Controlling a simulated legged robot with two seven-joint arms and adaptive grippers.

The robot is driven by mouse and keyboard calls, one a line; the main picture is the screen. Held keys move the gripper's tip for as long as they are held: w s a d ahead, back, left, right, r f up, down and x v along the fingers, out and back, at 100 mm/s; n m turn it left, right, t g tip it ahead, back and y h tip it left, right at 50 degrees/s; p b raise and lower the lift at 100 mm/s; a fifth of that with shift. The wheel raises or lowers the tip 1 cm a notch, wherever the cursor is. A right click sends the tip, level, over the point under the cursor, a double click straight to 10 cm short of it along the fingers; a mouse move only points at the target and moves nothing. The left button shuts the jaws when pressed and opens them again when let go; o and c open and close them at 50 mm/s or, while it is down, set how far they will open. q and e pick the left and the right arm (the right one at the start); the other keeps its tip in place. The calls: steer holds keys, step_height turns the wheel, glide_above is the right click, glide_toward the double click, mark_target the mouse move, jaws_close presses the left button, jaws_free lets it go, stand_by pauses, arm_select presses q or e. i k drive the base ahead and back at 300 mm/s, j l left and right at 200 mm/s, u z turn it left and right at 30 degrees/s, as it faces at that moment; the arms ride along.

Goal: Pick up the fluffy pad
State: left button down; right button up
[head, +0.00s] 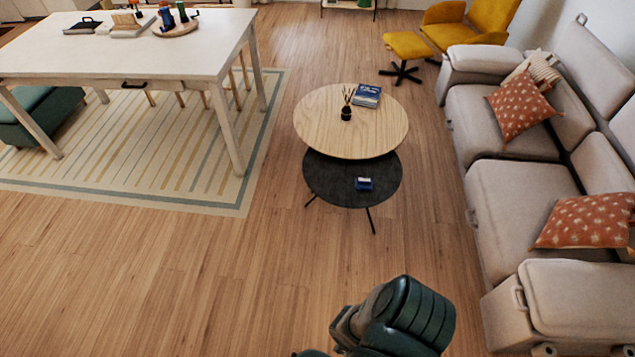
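No thing in the head view is clearly a fluffy pad. A small blue block with a pale part (363,184) lies on the low dark round table (335,190); it is too small to tell its texture. Two rust-coloured patterned cushions, one farther back (522,106) and one nearer (587,222), rest on the pale sofa (520,190). A dark green part of my own arm shows at the bottom, well short of the tables. Neither gripper shows.
A higher light wood round table (330,125) partly overlaps the dark one and holds a blue book (366,95) and a dark reed diffuser (346,108). A long white table (130,55) stands at the left on a striped rug (120,150). The wood floor ahead is clear.

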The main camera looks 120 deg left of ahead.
mark_target(361, 184)
steer(key=u, duration=3.5)
steer(key=z, duration=4.15)
steer(key=u, duration=4.15)
